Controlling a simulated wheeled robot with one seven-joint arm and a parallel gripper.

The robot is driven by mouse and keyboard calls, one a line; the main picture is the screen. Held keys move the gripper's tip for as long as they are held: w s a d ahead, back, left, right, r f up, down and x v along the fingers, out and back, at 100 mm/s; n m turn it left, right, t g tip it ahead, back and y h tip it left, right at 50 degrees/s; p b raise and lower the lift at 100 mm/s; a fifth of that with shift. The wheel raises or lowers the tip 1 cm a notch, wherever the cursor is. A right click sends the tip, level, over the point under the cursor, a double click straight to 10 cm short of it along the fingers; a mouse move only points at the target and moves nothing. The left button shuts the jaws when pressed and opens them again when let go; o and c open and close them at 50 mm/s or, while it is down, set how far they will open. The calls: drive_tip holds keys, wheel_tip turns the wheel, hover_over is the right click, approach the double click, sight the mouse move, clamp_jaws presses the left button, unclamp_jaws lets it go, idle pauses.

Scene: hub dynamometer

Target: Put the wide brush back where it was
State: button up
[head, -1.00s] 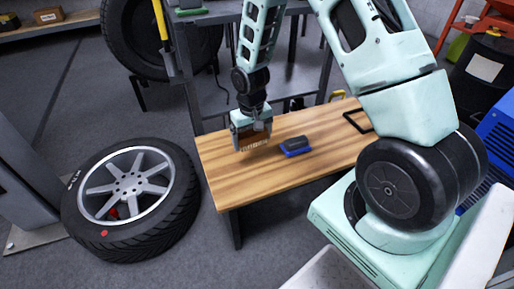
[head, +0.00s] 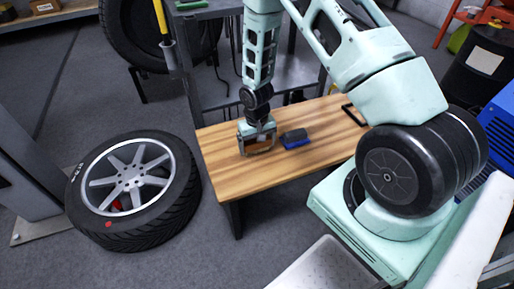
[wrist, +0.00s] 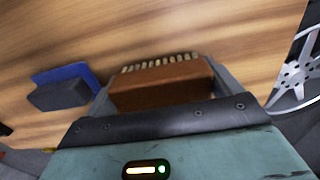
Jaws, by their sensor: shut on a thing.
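The wide brush (wrist: 160,88) has a brown wooden block with a row of pale bristle tufts. It is between the two fingers of my gripper (wrist: 168,82), which is shut on it. In the head view my gripper (head: 257,143) is low over the left half of the wooden bench (head: 230,181), and the brush shows only partly beneath it. I cannot tell whether the brush touches the bench top.
A blue and dark grey block-like thing (head: 295,138) lies on the bench just right of my gripper; it also shows in the wrist view (wrist: 66,88). A black handle (head: 352,115) is at the bench's right. A wheel with tyre (head: 133,190) lies on the floor to the left. The bench's front left is clear.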

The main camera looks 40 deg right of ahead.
drive_tip(key=shift+f, duration=0.6)
drive_tip(key=shift+f, duration=0.15)
drive_tip(key=o, duration=0.7)
drive_tip(key=shift+o, duration=0.2)
